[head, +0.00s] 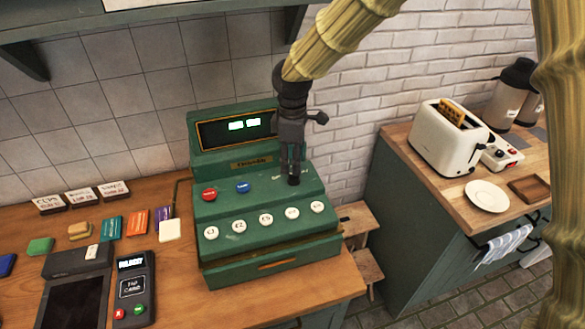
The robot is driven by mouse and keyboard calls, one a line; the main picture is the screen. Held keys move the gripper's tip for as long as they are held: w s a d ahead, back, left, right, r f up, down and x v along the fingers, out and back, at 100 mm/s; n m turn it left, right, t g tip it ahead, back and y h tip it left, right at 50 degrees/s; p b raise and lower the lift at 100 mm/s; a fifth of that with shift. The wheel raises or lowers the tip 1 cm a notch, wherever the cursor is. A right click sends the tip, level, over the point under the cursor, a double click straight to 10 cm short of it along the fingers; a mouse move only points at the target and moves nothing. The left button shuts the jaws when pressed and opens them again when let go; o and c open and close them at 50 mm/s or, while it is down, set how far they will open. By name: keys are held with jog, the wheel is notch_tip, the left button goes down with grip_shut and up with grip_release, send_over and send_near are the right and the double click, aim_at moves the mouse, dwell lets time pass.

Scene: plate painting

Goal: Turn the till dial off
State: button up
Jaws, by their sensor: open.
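The green till (270,262) stands on the wooden counter, with its display (243,125) lit in pale green. A red button (209,194) and a blue button (243,186) sit on its upper panel, above a row of several white round keys. My gripper (293,175) points down over the right part of this panel, its dark fingertips at or just above the surface. The gap between the fingers is hard to see. I cannot make out the dial clearly; the gripper covers the panel to the right of the blue button.
A card terminal (133,288), a dark tablet-like device (77,299) and several coloured cards lie left of the till. A wooden stool (357,219) stands in the gap to the right. Beyond it, another counter holds a cream toaster (446,138) and a white plate (487,196).

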notch_tip(320, 180, up, 7)
jog(key=shift+r, duration=0.2)
dwell(0.3)
jog(key=shift+f, duration=0.1)
